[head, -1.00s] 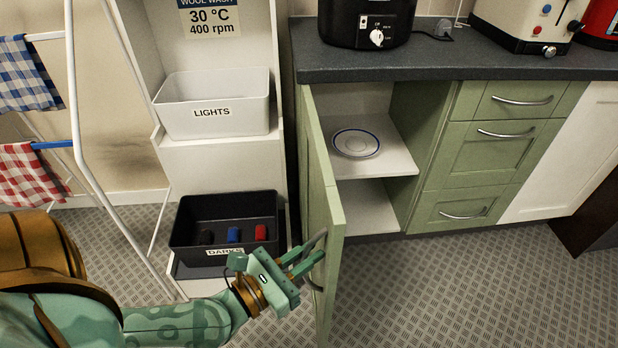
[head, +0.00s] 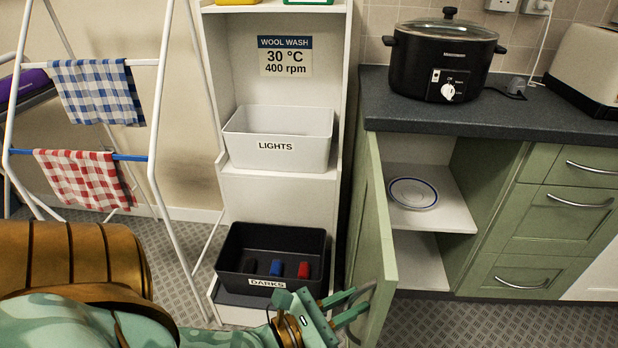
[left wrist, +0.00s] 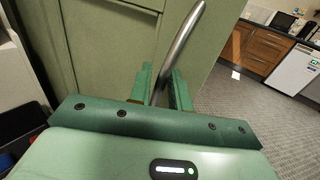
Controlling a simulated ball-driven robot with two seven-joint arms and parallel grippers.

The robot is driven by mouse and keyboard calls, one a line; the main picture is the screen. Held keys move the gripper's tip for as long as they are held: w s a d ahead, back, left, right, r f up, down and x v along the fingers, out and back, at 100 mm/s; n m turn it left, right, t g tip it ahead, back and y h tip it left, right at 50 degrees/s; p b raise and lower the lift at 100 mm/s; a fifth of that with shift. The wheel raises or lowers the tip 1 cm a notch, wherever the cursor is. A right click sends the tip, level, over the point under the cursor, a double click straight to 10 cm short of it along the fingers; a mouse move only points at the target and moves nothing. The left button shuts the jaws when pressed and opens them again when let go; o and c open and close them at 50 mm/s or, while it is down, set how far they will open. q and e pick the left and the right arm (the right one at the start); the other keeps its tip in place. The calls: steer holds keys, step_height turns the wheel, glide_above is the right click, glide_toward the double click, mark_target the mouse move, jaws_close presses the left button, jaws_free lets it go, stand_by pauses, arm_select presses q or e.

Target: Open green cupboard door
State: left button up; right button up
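The green cupboard door (head: 372,235) stands wide open at the left end of the counter. It swings out toward me, and the cupboard's two white shelves show, with a blue-rimmed plate (head: 413,193) on the upper one. My left gripper (head: 358,304) is at the door's outer side, around the curved metal handle. In the left wrist view, the handle (left wrist: 184,38) runs between the two close fingers (left wrist: 162,88), which look shut on it, with the green door panel (left wrist: 110,45) behind. The lower part of the door is cut off in the head view. My right gripper is not in view.
Left of the door stands a white shelf unit with a white LIGHTS bin (head: 277,137) and a black DARKS bin (head: 270,240) close to my left gripper. A drying rack (head: 155,120) stands farther left. A slow cooker (head: 443,60) sits on the counter (head: 480,112). Floor right of the door is clear.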

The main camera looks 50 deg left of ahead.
arm_select(q)
steer(key=s+a+p, duration=0.3)
steer(key=s, duration=1.3)
steer(key=shift+p, duration=0.35)
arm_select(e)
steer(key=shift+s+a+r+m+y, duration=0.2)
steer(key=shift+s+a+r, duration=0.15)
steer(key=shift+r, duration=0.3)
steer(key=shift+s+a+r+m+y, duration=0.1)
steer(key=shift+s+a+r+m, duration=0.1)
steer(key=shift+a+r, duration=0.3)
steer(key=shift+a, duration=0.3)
